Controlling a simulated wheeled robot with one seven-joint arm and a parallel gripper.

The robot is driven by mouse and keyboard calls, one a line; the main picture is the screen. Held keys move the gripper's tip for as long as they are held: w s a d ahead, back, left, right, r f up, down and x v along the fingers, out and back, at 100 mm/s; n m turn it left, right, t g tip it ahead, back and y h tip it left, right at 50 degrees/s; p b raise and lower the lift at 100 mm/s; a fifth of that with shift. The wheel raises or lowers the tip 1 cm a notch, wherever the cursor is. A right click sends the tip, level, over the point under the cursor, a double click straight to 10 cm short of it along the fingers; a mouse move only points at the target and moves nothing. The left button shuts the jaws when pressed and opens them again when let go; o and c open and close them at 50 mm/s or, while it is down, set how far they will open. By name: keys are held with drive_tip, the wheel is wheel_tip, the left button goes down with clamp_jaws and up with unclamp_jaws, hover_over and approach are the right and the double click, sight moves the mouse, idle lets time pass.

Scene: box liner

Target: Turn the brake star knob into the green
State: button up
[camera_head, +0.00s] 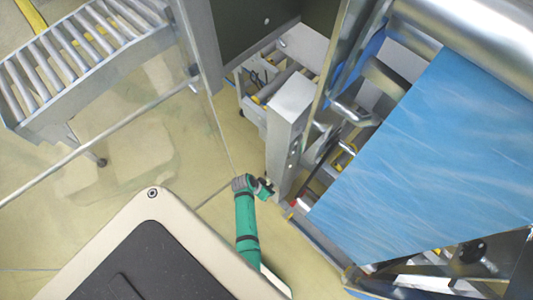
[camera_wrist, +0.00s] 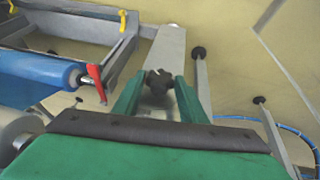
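In the wrist view a black star knob (camera_wrist: 158,82) sits at the end of a grey bar, between the two green fingers of my gripper (camera_wrist: 159,78). The fingers look spread, with a gap on each side of the knob; I cannot tell how far it lies beyond the tips. No green mark or scale is visible by the knob. In the head view my gripper (camera_head: 267,188) is at the end of my green arm, beside the grey machine post (camera_head: 288,125). The knob cannot be made out there.
A blue film sheet (camera_head: 420,150) hangs on the machine at right. In the wrist view a red lever (camera_wrist: 96,82) is left of my fingers, and another black knob (camera_wrist: 198,53) is at right. A roller conveyor (camera_head: 80,55) stands at upper left. Floor between is clear.

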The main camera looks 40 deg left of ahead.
drive_tip(key=c, duration=0.5)
drive_tip(key=shift+w+a+h, duration=0.1)
drive_tip(key=shift+a+h, duration=0.15)
drive_tip(key=shift+h, duration=0.65)
drive_tip(key=shift+a+f+n+h, duration=0.15)
drive_tip(key=shift+n+h, duration=0.1)
drive_tip(key=shift+h, duration=0.6)
drive_tip(key=shift+a+r+n+h, duration=0.1)
drive_tip(key=shift+n+h, duration=0.15)
drive_tip(key=shift+h, duration=0.6)
drive_tip(key=shift+f+h, duration=0.15)
drive_tip(key=shift+h, duration=0.25)
drive_tip(key=o, duration=1)
drive_tip(key=shift+o, duration=0.2)
